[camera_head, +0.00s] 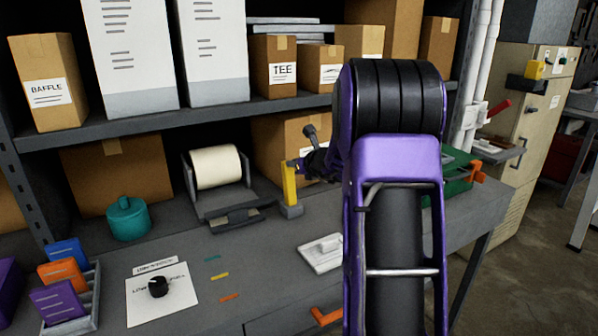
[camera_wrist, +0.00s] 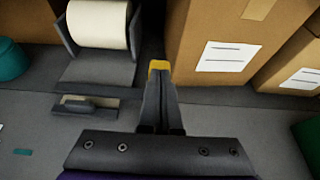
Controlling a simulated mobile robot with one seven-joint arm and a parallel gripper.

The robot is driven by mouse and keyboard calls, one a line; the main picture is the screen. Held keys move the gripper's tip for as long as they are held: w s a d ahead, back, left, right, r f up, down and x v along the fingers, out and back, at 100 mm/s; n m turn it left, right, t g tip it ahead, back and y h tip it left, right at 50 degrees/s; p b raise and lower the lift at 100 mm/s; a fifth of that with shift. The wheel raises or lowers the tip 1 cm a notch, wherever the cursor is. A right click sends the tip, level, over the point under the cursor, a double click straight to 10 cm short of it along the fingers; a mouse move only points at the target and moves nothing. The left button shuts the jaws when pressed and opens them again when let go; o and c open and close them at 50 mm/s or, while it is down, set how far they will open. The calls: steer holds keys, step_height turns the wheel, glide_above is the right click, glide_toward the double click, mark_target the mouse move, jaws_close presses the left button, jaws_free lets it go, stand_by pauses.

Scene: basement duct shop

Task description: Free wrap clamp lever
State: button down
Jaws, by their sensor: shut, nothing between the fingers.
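A yellow upright lever (camera_head: 290,184) stands on a small grey base (camera_head: 291,211) on the bench, just right of the wrap roll (camera_head: 216,167). My gripper (camera_head: 301,165) is at the lever's upper part, reaching in from the right. In the wrist view my gripper (camera_wrist: 160,88) is shut, with its fingers together. The lever's yellow top (camera_wrist: 159,65) shows just beyond the fingertips, and the fingers hide the rest. Nothing shows held between the fingers. I cannot tell whether they touch the lever.
The roll's grey holder (camera_head: 228,206) stands left of the lever. A cardboard box (camera_wrist: 222,50) stands close behind and right. A teal canister (camera_head: 128,218), a white card with a black knob (camera_head: 158,286) and a tray of coloured blocks (camera_head: 82,315) are left. The shelf (camera_head: 215,107) hangs above.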

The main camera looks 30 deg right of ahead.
steer(key=shift+w+r, duration=0.2)
steer(key=shift+w, duration=0.4)
steer(key=shift+w+a+r, duration=0.1)
steer(key=shift+a+r, duration=0.05)
steer(key=shift+r, duration=0.05)
